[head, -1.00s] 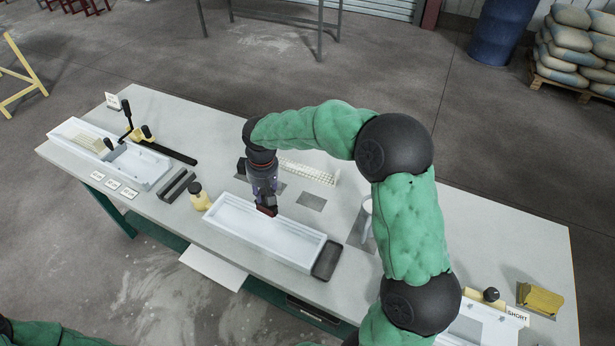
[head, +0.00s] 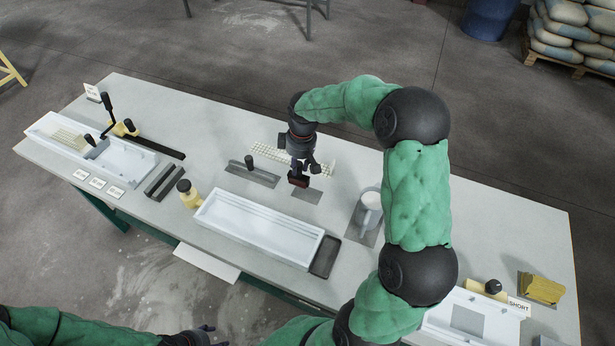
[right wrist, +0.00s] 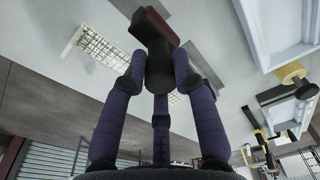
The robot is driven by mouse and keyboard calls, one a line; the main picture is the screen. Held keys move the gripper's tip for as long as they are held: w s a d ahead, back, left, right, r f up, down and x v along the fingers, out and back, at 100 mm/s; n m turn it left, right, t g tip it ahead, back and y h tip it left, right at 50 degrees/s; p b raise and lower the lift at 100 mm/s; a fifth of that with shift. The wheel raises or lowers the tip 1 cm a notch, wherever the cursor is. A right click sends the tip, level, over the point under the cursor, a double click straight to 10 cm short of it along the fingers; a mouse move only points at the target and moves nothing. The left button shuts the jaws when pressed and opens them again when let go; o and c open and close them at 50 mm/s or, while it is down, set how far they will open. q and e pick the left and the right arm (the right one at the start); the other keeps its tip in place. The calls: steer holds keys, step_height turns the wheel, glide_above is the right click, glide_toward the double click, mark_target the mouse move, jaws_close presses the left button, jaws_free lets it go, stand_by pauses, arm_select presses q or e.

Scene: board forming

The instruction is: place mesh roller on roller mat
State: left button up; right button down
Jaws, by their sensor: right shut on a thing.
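The mesh roller (head: 298,180), with a dark handle and a dark red end, is gripped by my right gripper (head: 300,165). It hangs end-down over the grey roller mat (head: 309,196), covering the mat's far left part. I cannot tell whether it touches the mat. In the right wrist view the fingers close around the black handle (right wrist: 159,75) and the roller's dark red head (right wrist: 158,22) sticks out beyond them. My left gripper (head: 200,334) is at the bottom edge, away from the table, its fingers too small to read.
A white trough (head: 258,228) with a dark tray (head: 326,257) lies in front of the mat. A pale mesh strip (head: 272,152) lies behind.

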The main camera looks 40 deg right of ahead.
step_height(320, 180, down, 6)
steer(key=s+d, duration=0.1)
steer(key=d, duration=0.1)
steer(key=shift+d+f+b, duration=0.15)
steer(key=shift+d+b, duration=0.15)
steer(key=shift+b, duration=0.15)
steer(key=shift+f, duration=0.1)
steer(key=c, duration=1)
jaws_free()
steer(key=shift+s, duration=0.1)
steer(key=r, duration=0.4)
steer(key=r+p, duration=0.1)
steer(key=r, duration=0.3)
steer(key=s+r+p, duration=0.1)
steer(key=r, duration=0.3)
steer(key=shift+d+r, duration=0.1)
steer(key=shift+d, duration=0.1)
